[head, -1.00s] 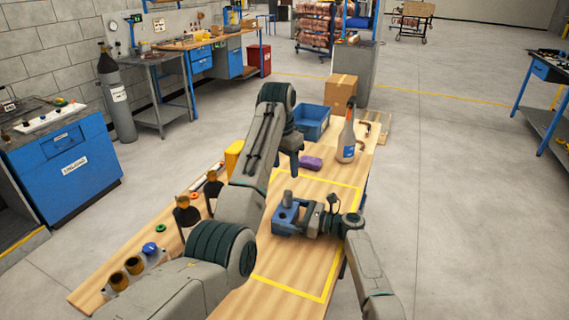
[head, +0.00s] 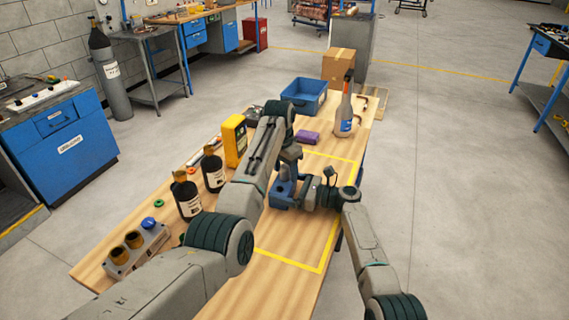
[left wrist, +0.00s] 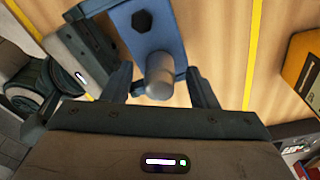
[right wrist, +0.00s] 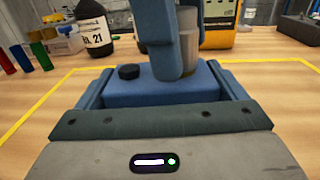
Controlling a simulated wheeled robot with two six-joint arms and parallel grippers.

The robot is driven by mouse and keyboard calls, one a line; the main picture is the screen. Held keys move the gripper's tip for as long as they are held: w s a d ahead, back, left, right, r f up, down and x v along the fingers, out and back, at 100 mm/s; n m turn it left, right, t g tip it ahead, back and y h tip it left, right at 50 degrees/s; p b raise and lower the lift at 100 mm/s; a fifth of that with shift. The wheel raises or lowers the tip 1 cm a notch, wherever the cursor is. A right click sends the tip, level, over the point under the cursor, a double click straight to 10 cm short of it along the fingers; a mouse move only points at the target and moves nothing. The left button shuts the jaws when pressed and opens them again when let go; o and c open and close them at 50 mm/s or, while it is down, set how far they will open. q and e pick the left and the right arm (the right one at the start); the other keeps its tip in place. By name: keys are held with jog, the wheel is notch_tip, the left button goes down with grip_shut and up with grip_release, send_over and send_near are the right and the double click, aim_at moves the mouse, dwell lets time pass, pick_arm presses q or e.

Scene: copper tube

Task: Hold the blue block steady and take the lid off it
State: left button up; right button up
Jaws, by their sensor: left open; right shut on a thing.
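A grey cylindrical lid (left wrist: 159,76) stands upright on the block's top. My right gripper (head: 299,197) is shut on the block from the right, its fingers on both sides of it in the right wrist view (right wrist: 160,92). My left gripper (head: 288,172) is above the block, pointing down. It is open, with its fingers (left wrist: 163,88) on either side of the grey lid and apart from it. In the head view my left gripper hides most of the lid.
Dark bottles (head: 188,199), a yellow meter (head: 234,141) and a grey holder (head: 137,250) line the table's left side. A purple block (head: 307,137), a blue bin (head: 304,96), a spray bottle (head: 344,112) and a cardboard box (head: 339,68) stand farther back. The front of the outlined area is clear.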

aim_at(285, 165)
pick_arm(q)
jog(key=c, duration=1.1)
jog(key=shift+c, duration=0.2)
jog(key=shift+r, duration=0.15)
jog(key=shift+r, duration=0.95)
jog(key=shift+r, duration=0.1)
jog(key=shift+r, duration=1.95)
pick_arm(e)
jog(key=o, duration=1.1)
